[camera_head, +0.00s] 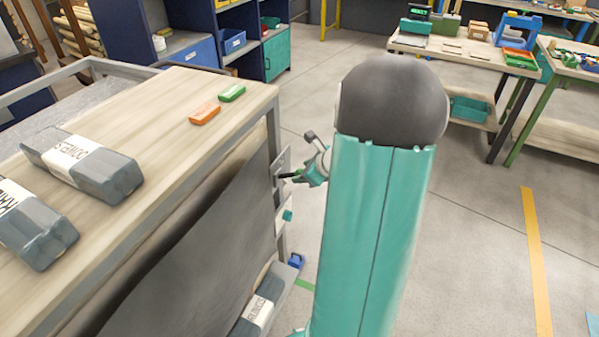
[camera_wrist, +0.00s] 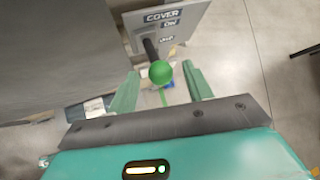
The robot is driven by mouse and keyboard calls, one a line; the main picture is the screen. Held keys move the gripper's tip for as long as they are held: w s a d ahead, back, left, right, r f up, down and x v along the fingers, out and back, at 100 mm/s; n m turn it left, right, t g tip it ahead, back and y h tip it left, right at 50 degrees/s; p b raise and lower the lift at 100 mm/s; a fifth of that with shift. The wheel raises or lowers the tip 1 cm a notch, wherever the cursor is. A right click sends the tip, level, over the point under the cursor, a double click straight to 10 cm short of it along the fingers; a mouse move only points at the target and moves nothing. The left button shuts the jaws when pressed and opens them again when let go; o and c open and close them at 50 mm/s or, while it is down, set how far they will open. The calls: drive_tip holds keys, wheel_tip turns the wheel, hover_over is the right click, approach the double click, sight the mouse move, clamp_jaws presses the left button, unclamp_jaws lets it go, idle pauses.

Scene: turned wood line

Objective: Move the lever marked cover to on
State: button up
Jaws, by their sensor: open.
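The lever has a dark rod and a green ball knob (camera_wrist: 160,72), and it stands out from a grey panel (camera_wrist: 190,25) marked COVER in the wrist view. Under that word is a label reading ON, with another small label lower down that is hard to read. My gripper (camera_wrist: 161,88) is open, with one teal finger on each side of the knob. Whether either finger touches it cannot be told. In the head view my gripper (camera_head: 312,174) is at the panel on the bench's end, and my arm hides part of the area.
The wooden bench top (camera_head: 150,115) carries an orange block (camera_head: 205,114), a green block (camera_head: 232,93) and grey wrapped bundles (camera_head: 85,165). A blue item (camera_head: 296,261) sits low by the bench end. Open floor lies to the right, with worktables beyond.

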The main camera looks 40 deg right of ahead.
drive_tip(key=v, duration=1)
drive_tip(key=shift+s+r, duration=0.2)
drive_tip(key=shift+r, duration=0.05)
drive_tip(key=w+a+r+n+g+y, duration=0.1)
drive_tip(key=w+a+r+n, duration=0.15)
drive_tip(key=a+n, duration=0.6)
drive_tip(key=w+a+r+n+g+y, duration=0.1)
drive_tip(key=a+r+n+g+y, duration=0.3)
drive_tip(key=a, duration=0.8)
drive_tip(key=s+a+r+n+h, duration=0.1)
drive_tip(key=s+a+n, duration=0.4)
drive_tip(key=n, duration=0.5)
drive_tip(key=s+a+r+n+t+h, duration=0.1)
drive_tip(key=s+a+n, duration=0.4)
drive_tip(key=a+n, duration=0.5)
drive_tip(key=r+h, duration=0.1)
drive_tip(key=h, duration=0.1)
drive_tip(key=shift+a+r+h, duration=0.15)
drive_tip(key=shift+r+h, duration=0.2)
drive_tip(key=shift+h, duration=0.05)
